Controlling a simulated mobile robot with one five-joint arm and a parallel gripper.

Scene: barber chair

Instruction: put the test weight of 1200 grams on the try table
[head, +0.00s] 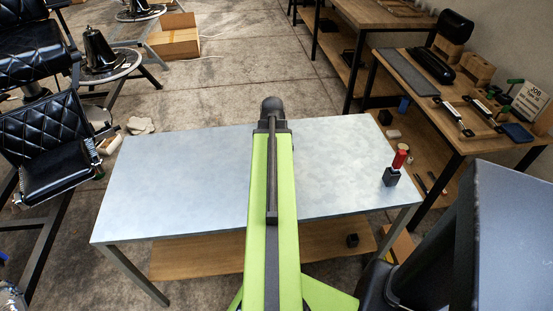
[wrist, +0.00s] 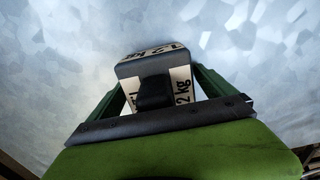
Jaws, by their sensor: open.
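The test weight (wrist: 152,68), a dark block with pale labels reading "1.2 kg", shows in the wrist view. It lies between the two green fingers of my gripper (wrist: 156,88), which is open around it. I cannot tell whether either finger touches it. Behind it is a mottled grey-blue metal surface. In the head view, a metal-topped table (head: 180,185) stands in front of me, likely the try table. My lime-green arm reaches out over its middle. My gripper and the weight are hidden behind the arm there.
A small black block with a red top (head: 395,168) stands on the table's right end. A wooden workbench (head: 425,85) with tools is at right. Black padded chairs (head: 45,140) stand at left. The metal tabletop left of my arm is bare.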

